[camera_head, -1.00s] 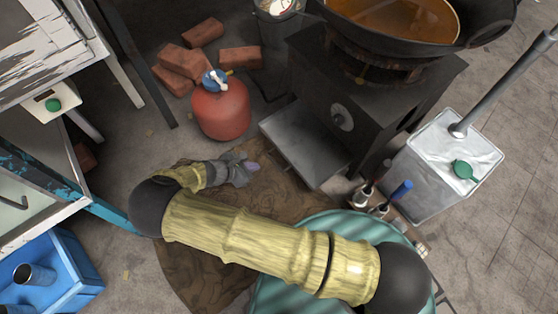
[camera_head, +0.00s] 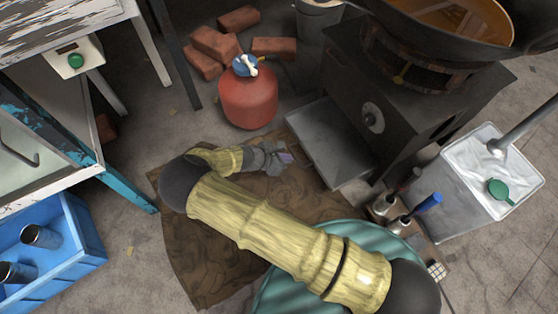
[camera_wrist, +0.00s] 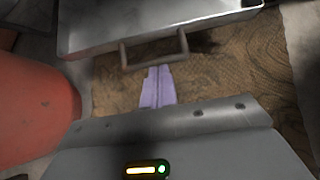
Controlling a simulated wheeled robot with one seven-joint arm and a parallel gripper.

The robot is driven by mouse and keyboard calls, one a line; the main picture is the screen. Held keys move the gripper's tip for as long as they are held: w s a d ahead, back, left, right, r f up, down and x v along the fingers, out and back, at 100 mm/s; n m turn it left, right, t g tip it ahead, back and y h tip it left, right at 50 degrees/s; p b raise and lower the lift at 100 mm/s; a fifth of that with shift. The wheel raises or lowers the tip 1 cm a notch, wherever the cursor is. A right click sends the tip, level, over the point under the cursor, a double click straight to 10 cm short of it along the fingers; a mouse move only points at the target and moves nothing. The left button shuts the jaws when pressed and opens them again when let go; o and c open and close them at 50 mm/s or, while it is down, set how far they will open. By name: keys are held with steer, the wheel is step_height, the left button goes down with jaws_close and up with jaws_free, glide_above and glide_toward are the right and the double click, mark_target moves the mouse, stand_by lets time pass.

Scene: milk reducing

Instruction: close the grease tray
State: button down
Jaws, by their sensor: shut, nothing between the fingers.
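The grease tray (camera_head: 330,148) is a grey metal drawer sticking out of the lower front of the black stove (camera_head: 395,110); it is open. In the wrist view the tray (camera_wrist: 160,25) crosses the top, with its bar handle (camera_wrist: 153,50) facing me. My gripper (camera_head: 287,158) is low over the brown mat, just in front of the tray's front edge. In the wrist view its purple fingers (camera_wrist: 157,88) are together and empty, with their tips just below the handle in the picture. I cannot tell whether they touch it.
A red gas cylinder (camera_head: 248,98) stands left of the tray and close to my gripper in the wrist view (camera_wrist: 35,110). Bottles (camera_head: 398,215) and a metal canister (camera_head: 470,185) stand right of the tray. The brown mat (camera_head: 205,255) lies under my arm. Bricks (camera_head: 215,45) lie behind.

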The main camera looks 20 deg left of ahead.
mark_target(308, 153)
steer(key=w+d+b, duration=0.1)
steer(key=w+d+f+b, duration=0.1)
steer(key=w+d+f, duration=0.1)
steer(key=w, duration=0.1)
steer(key=shift+d+b, duration=0.2)
steer(key=shift+b, duration=0.2)
steer(key=shift+w+d, duration=0.3)
